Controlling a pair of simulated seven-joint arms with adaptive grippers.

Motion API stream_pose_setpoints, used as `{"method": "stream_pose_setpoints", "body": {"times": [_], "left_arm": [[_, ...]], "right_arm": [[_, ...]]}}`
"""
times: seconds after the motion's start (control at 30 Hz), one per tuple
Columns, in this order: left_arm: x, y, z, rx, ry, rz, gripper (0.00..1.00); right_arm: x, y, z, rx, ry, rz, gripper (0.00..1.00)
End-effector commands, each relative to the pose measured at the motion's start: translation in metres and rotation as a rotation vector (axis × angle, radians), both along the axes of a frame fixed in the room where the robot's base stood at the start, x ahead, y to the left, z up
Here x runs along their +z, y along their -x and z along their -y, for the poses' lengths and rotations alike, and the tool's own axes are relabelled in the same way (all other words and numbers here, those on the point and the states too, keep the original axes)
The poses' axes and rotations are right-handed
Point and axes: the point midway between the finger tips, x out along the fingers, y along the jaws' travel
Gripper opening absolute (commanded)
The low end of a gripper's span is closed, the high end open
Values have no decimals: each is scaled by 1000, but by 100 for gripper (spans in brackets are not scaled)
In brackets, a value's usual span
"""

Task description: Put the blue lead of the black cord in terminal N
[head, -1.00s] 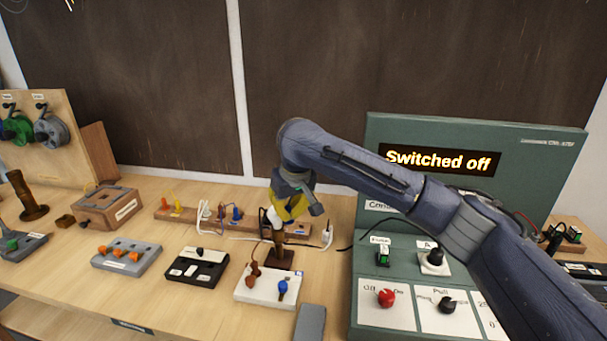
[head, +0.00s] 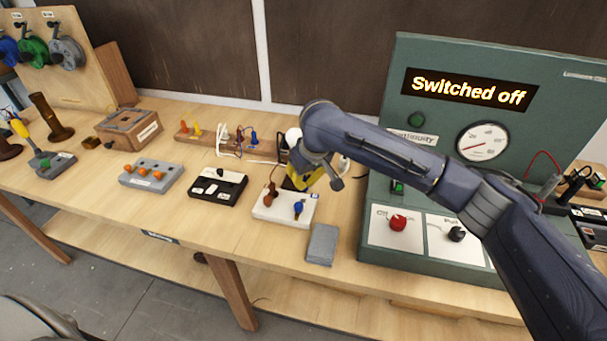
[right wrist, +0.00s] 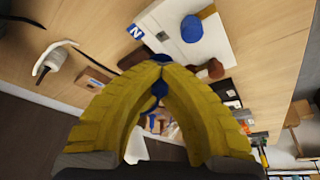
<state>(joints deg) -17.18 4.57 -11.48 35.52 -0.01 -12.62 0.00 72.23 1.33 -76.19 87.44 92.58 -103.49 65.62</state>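The white terminal block (head: 270,212) stands on the bench with a brown knob (head: 270,194) and a blue knob (head: 298,208). In the right wrist view, its blue label N (right wrist: 137,31) is beside the blue knob (right wrist: 192,28). My right gripper (head: 303,182) is just above the block's far edge. In the right wrist view, its yellow fingers (right wrist: 157,68) close together around a small blue piece (right wrist: 159,88), seemingly the blue lead. The lead's tip and the terminal opening are not clear. A thin black cord (right wrist: 32,21) runs by the fingers. My left gripper is not in view.
The green control panel (head: 415,140) reads "Switched off" and stands right of the block. A grey slab (head: 322,244) lies in front of it. A black switch box (head: 217,187) and a grey box with orange levers (head: 150,176) stand left.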

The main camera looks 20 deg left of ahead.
Motion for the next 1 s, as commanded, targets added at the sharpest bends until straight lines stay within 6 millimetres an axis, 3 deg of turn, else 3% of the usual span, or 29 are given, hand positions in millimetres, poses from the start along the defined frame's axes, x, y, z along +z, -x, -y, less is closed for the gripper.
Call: {"method": "stream_pose_setpoints", "body": {"times": [0.5,1.0], "left_arm": [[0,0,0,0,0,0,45],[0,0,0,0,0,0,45]], "right_arm": [[-31,0,0,-1,1,-1,0],[-39,0,0,0,1,1,0]]}}
